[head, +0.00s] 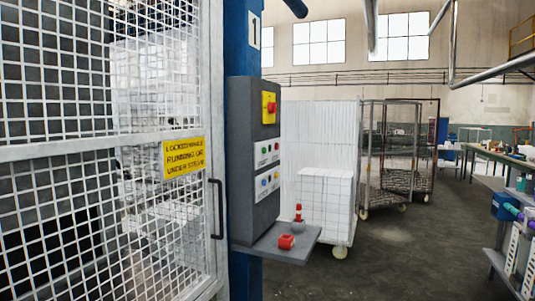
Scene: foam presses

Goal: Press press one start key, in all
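Press one is marked by a number 1 sign (254,29) on a blue column (234,40). A grey control box (240,130) is mounted on the column. On its face is a yellow plate with a red knob (270,107). Below it are two pale plates with small buttons: an upper plate (267,153) with green and red ones, and a lower plate (267,183) with blue and other coloured ones. Their labels are too small to read, so I cannot tell which is the start key. Neither of my grippers is in view.
A closed mesh gate (105,140) with a yellow warning sign (184,158) fills the left. A grey shelf (270,248) below the box holds a red object (286,242). Mesh carts (326,205) stand behind. A workbench (495,157) is at right. The middle floor is clear.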

